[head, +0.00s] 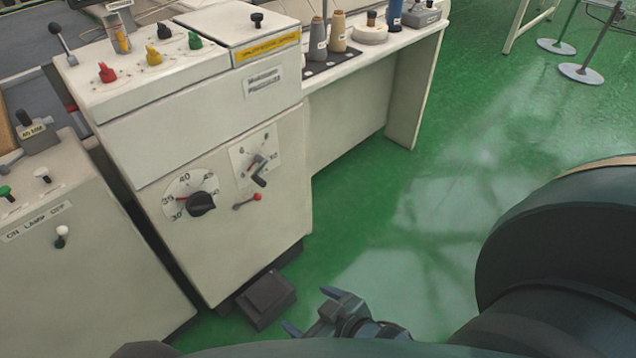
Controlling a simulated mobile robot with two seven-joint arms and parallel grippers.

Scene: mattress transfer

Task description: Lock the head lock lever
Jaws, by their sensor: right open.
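The beige machine cabinet (220,120) stands left of centre. A small red-tipped lever (248,202) sits on its front face, below a dial with a grey crank handle (257,172). A longer lever with a dark ball knob (63,44) rises at the cabinet's top left corner. No readable label shows which one is the head lock lever. My right gripper (310,310) is open and empty at the bottom centre, low in front of the cabinet and apart from both levers. My left gripper is not in view.
A numbered dial with a black knob (201,204) is left of the red-tipped lever. A dark pedal box (265,298) lies on the floor below. A lamp switch panel (60,240) stands at left. Thread cones (337,32) stand on the table behind.

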